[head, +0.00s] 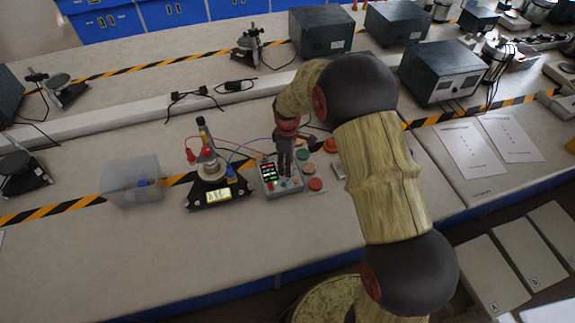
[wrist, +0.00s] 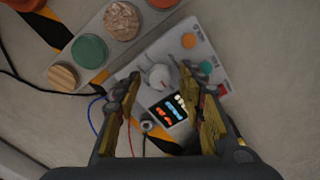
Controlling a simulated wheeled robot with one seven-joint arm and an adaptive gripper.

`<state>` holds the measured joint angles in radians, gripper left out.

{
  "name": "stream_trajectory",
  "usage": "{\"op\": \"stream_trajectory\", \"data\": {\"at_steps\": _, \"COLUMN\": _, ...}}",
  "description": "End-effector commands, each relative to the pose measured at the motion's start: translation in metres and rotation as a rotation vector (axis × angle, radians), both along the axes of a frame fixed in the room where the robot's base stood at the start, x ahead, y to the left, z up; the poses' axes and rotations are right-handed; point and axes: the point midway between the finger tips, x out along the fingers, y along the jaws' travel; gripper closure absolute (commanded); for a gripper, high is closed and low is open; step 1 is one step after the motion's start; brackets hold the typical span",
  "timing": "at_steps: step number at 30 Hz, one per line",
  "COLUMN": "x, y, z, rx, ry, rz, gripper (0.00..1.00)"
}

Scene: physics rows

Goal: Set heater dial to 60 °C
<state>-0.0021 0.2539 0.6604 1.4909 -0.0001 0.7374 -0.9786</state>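A light grey control box (head: 291,190) stands on the bench. In the wrist view the box (wrist: 207,60) carries a pale round dial (wrist: 160,77), a lit display (wrist: 170,107) with coloured digits, and orange, teal and red buttons along one side. The display digits and the dial's setting are too small to read. My gripper (wrist: 160,84) is above the box with its fingers apart, one on each side of the dial. Whether the fingers touch the dial cannot be told. In the head view my gripper (head: 285,165) points down and hides the dial.
An apparatus on a black base (head: 218,193) with red and blue wires stands left of the box. A clear container (head: 131,182) is farther left. A grey strip (wrist: 69,57) with coloured discs lies close beside the box. The bench front is clear.

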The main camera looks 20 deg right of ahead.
Motion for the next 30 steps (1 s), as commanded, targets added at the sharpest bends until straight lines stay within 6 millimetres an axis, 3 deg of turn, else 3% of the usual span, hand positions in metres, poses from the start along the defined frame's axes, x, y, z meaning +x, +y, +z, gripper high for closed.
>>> {"op": "stream_trajectory", "data": {"at_steps": 9, "x": 0.0004, "y": 0.0, "z": -0.0021, "rx": 0.0, "ry": -0.001, "rz": 0.0, "gripper": 0.61}}
{"op": "stream_trajectory", "data": {"at_steps": 30, "x": 0.0004, "y": 0.0, "z": -0.002, "rx": 0.0, "ry": -0.001, "rz": 0.0, "gripper": 1.0}}
